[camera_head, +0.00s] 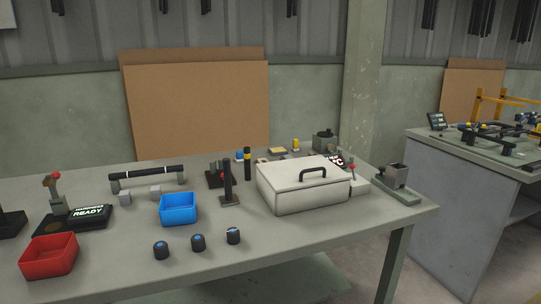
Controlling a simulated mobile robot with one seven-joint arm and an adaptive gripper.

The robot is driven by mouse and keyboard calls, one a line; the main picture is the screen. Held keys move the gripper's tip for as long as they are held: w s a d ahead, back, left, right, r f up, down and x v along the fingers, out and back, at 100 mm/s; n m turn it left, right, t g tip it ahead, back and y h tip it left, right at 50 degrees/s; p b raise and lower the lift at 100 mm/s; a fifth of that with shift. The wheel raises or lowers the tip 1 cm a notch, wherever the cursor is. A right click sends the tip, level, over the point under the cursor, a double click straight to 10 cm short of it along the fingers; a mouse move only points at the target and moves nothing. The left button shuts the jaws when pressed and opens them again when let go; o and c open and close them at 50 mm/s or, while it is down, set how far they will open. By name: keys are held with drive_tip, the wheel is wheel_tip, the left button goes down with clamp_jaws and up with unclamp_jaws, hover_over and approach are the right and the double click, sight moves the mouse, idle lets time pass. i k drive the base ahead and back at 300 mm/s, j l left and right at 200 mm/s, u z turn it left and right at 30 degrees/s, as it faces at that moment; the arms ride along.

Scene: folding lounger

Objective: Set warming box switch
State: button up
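The warming box (285,198) is a white, closed case with a black handle on its lid, standing on the right part of the grey workbench. At its right end is a small white block with a red-knobbed lever (352,169), which looks like its switch. A dark display (338,160) with white characters is partly hidden behind the box. I cannot tell which position the lever is in. My gripper is not in view.
On the bench (120,265), a red bin (48,256), blue bin (178,210), three dark knobs (197,243) and another red-knobbed lever (56,190) by a "READY" panel (87,212) stand left of the box. A metal fixture (395,183) stands right. The front right is clear.

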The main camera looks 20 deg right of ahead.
sight(352, 167)
drive_tip(key=z, duration=0.8)
